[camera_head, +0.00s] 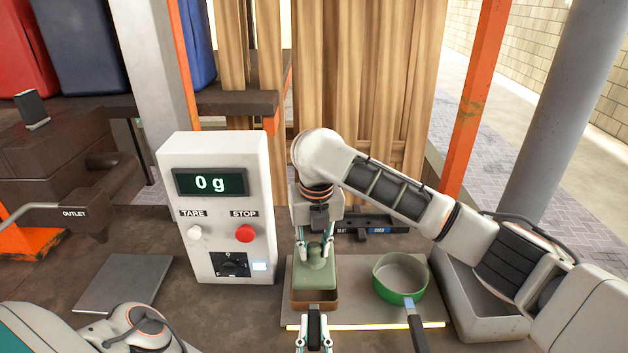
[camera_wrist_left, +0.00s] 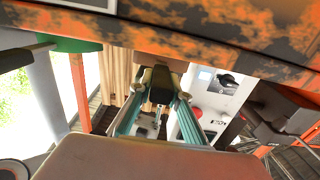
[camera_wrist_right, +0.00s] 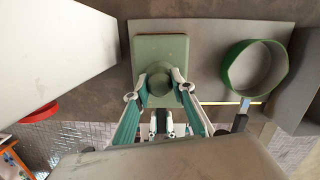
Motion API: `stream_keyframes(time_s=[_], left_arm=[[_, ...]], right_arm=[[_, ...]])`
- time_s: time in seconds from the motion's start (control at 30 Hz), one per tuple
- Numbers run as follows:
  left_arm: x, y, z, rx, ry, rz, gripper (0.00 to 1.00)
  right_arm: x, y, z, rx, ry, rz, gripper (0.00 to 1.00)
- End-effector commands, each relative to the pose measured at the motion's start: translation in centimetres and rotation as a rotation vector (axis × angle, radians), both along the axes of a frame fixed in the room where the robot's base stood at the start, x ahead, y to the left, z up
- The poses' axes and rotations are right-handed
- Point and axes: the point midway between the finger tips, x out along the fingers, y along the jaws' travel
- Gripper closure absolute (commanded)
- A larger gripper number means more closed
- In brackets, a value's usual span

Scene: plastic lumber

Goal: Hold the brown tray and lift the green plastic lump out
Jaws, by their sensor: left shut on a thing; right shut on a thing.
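The green plastic lump (camera_head: 316,278) is a pale green block with a knob on top, in or just above the brown tray (camera_head: 316,300) at the front left of a grey plate. My right gripper (camera_head: 315,248) comes down from above and is shut on the lump's knob; the right wrist view shows the lump (camera_wrist_right: 176,52) with a finger on each side of the knob. My left gripper (camera_head: 314,316) is at the tray's near side, shut on it. How far the lump sits inside the tray is hard to tell.
A green-rimmed pan (camera_head: 400,278) with a dark handle stands right of the tray on the grey plate (camera_head: 350,316). A scale box (camera_head: 215,210) reading 0 g stands to the left. A grey bin (camera_head: 480,305) is at the right, beneath my right arm.

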Motion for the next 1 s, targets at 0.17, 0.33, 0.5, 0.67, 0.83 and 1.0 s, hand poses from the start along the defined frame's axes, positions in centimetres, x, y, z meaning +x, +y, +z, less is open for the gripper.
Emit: stream_keyframes(time_s=[0.17,0.33,0.5,0.67,0.83,1.0], left_arm=[[0.0,0.0,-0.1,0.000,0.003,0.000,1.00],[0.0,0.0,-0.1,0.000,0.003,0.000,1.00],[0.0,0.0,-0.1,0.000,0.003,0.000,1.00],[0.0,0.0,-0.1,0.000,0.003,0.000,1.00],[0.0,0.0,-0.1,0.000,0.003,0.000,1.00],[0.0,0.0,-0.1,0.000,0.003,0.000,0.75]], right_arm=[[0.1,0.0,0.7,0.001,-0.002,-0.001,1.00],[0.1,0.0,1.4,0.001,-0.002,-0.001,1.00],[0.1,0.0,2.0,-0.001,-0.002,0.000,1.00],[0.0,0.0,2.4,0.000,-0.002,0.000,1.00],[0.0,0.0,2.5,0.000,-0.001,0.000,1.00],[0.0,0.0,2.5,0.000,-0.001,0.000,1.00]])
